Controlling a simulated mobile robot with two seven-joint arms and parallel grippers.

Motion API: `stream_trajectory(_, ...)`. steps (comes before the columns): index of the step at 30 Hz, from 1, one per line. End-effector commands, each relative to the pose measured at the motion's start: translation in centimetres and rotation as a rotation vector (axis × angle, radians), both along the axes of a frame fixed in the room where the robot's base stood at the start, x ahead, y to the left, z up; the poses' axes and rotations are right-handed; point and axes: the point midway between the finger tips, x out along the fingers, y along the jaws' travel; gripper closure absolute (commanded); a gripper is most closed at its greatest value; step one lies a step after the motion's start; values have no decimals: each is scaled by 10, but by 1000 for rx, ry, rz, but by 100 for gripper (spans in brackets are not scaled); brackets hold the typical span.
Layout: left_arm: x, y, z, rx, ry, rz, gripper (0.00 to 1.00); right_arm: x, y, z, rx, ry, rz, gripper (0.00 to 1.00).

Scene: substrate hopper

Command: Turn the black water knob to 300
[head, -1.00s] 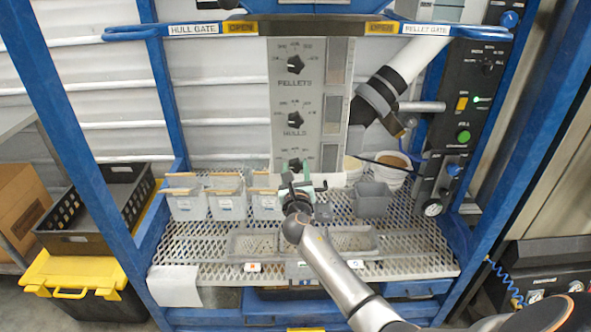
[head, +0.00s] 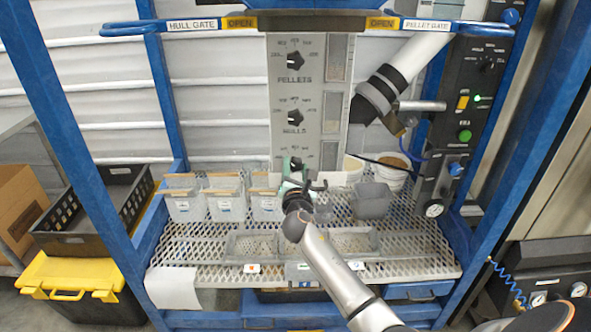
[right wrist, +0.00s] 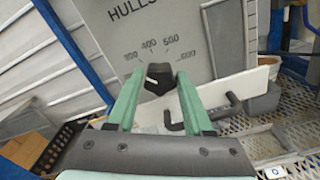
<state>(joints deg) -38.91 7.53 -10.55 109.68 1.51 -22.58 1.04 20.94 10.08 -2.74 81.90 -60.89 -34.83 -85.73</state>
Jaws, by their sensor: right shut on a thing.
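The black water knob (head: 296,163) is the lowest knob on the grey panel (head: 281,130), below the HULLS knob. It also shows in the right wrist view (right wrist: 158,78), between the green fingertips, under a dial with 400, 500 and 600 readable and a blurred number at the left end. A small white mark shows on the knob's left side; its exact reading is unclear. My right gripper (right wrist: 155,82) is shut on the knob; in the head view it (head: 294,170) partly hides the knob. My left gripper is out of view.
The PELLETS knob (head: 295,61) and HULLS knob (head: 294,118) sit above on the same panel. Bins (head: 226,202) stand on the mesh shelf at left, and a grey bin (head: 371,200) at right. A dark hook-like part (right wrist: 205,112) sits close to the right finger.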

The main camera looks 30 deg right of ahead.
Motion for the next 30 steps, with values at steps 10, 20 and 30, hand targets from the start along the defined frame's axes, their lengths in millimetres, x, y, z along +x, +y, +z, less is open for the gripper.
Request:
stream_trajectory(10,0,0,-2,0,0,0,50,0,0,-1,39,-19,0,100)
stream_trajectory(20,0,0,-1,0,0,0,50,0,0,-1,37,-19,0,41)
stream_trajectory(30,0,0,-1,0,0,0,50,0,0,0,35,-21,0,19)
